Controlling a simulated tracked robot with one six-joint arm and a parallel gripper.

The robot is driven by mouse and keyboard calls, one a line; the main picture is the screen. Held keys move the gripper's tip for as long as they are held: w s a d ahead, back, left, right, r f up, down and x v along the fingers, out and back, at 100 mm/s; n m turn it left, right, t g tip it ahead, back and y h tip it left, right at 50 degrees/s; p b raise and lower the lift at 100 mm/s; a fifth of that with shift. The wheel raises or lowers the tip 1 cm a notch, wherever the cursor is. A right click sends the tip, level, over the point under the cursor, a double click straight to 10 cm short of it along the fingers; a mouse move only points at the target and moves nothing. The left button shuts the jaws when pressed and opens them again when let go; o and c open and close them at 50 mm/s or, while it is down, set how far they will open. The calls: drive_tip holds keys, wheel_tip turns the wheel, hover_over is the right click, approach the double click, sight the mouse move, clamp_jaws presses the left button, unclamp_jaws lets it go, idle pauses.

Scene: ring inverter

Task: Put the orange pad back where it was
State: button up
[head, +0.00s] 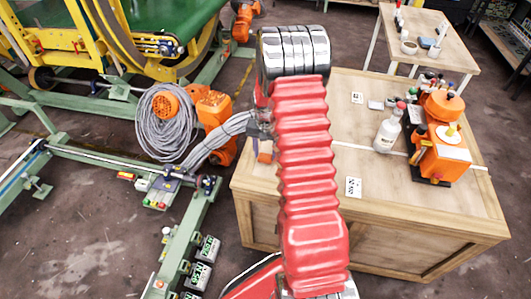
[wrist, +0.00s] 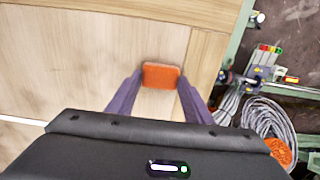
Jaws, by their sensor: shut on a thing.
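The orange pad (wrist: 161,75) sits between the two purple fingertips of my gripper (wrist: 160,78) in the wrist view. The fingers touch its left and right sides and are shut on it. Behind it is the pale wooden top of the crate (wrist: 70,55), near an edge. I cannot tell whether the pad rests on the wood or is just above it. In the head view, a small part of the pad (head: 265,151) shows left of my red arm, by the crate's left edge. My arm hides most of the gripper there.
On the crate (head: 400,235) stand a white bottle (head: 386,134), an orange device (head: 444,155) and several small bottles. White marker cards lie on its top. Left of the crate are a coil of grey cable (head: 167,125) and a green frame (head: 110,160). The crate's front top is clear.

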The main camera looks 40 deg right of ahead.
sight(265, 155)
drive_tip(key=o, duration=1)
drive_tip(key=shift+f, duration=0.1)
wheel_tip(265, 155, up, 12)
drive_tip(key=shift+r, duration=0.1)
idle(0.4)
